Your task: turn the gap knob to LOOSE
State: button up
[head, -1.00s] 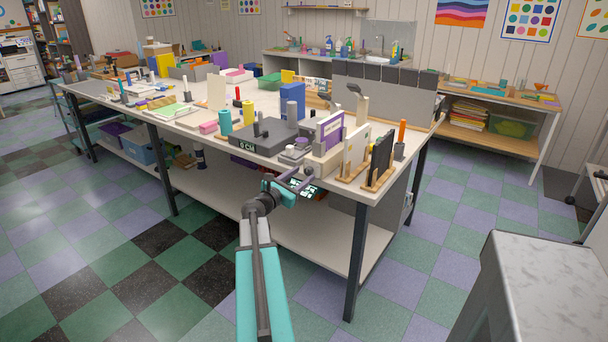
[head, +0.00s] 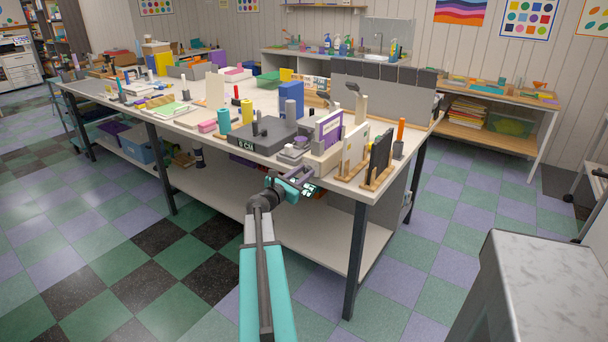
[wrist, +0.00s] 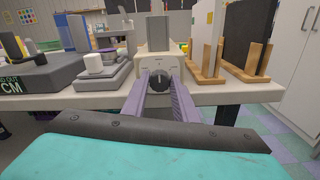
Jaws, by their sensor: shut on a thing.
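The gap knob (wrist: 159,79) is a round dark knob with a pale pointer line, on the front of a beige-white box (wrist: 158,62) at the table edge. In the wrist view the pointer looks close to upright; the marks around it are too small to read. My gripper (wrist: 159,86) has its two purple fingers on either side of the knob and is shut on it. In the head view my gripper (head: 304,174) reaches the table's front edge below the box (head: 323,161), and the knob is hidden there.
Wooden stands with panels (wrist: 207,60) are close on the right. A scale-like grey device (wrist: 104,70) and a dark slab marked CM (wrist: 35,72) are on the left. The worktable (head: 190,122) is crowded; the floor in front is clear.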

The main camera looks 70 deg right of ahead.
jog(key=shift+d, duration=0.15)
jog(key=shift+b, duration=0.4)
jog(key=shift+m+b, duration=0.5)
jog(key=shift+b, duration=0.05)
jog(key=m+b, duration=0.4)
jog(key=b, duration=0.2)
jog(key=shift+w+f, duration=0.1)
jog(key=shift+f, duration=0.05)
jog(key=m+b, duration=0.4)
jog(key=b, duration=0.2)
jog(key=shift+m, duration=0.4)
jog(key=shift+m+b, duration=0.9)
jog(key=shift+b, duration=0.35)
jog(key=shift+r, duration=0.25)
